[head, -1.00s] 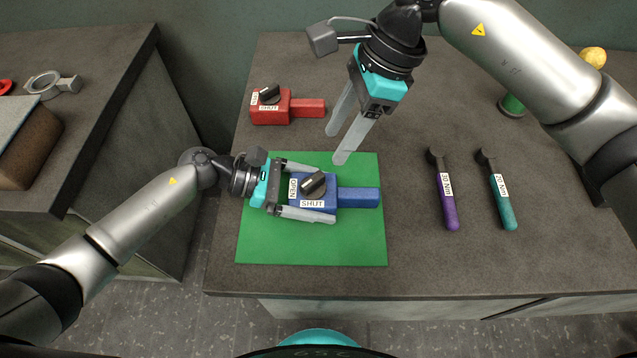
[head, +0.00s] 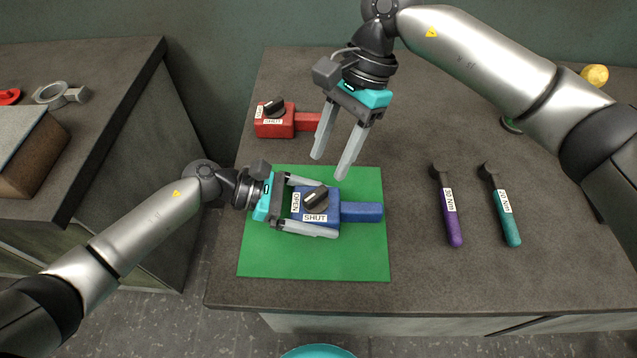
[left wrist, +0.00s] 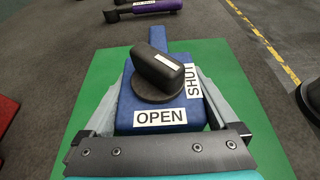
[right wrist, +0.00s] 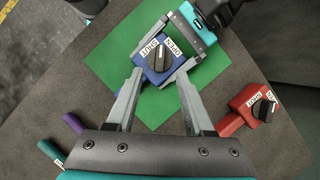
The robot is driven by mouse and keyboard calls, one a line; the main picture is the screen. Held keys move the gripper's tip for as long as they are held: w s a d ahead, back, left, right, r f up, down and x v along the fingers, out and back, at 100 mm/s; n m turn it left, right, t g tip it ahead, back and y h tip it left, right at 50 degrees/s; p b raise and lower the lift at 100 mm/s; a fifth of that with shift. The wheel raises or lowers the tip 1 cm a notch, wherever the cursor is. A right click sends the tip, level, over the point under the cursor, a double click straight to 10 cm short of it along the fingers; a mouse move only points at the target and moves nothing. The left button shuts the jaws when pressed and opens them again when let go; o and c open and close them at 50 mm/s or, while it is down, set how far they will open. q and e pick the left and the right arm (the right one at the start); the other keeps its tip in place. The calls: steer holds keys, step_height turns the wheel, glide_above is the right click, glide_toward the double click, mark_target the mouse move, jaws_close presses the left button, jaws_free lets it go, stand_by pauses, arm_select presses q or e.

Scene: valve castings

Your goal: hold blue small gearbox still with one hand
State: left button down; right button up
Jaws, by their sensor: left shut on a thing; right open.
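The blue small gearbox (head: 362,212) lies on a green mat (head: 300,262), with a black knob and OPEN and SHUT labels on top. My left gripper (head: 322,210) is shut on the gearbox body, one finger along each side. The left wrist view shows the gearbox (left wrist: 190,90) between both fingers, the knob's white mark towards the far right. My right gripper (head: 329,166) is open and empty, above and behind the gearbox. In the right wrist view the gearbox (right wrist: 153,76) lies beyond its open fingers (right wrist: 158,80).
A red gearbox (head: 274,128) with a similar knob sits behind the mat. A purple-handled wrench (head: 448,210) and a teal-handled wrench (head: 502,208) lie to the right, with clear bench between them and the mat. A side bench (head: 120,80) stands at left.

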mark_target(317, 193)
steer(key=x, duration=0.7)
steer(key=shift+f, duration=0.1)
jaws_close()
stand_by(0.4)
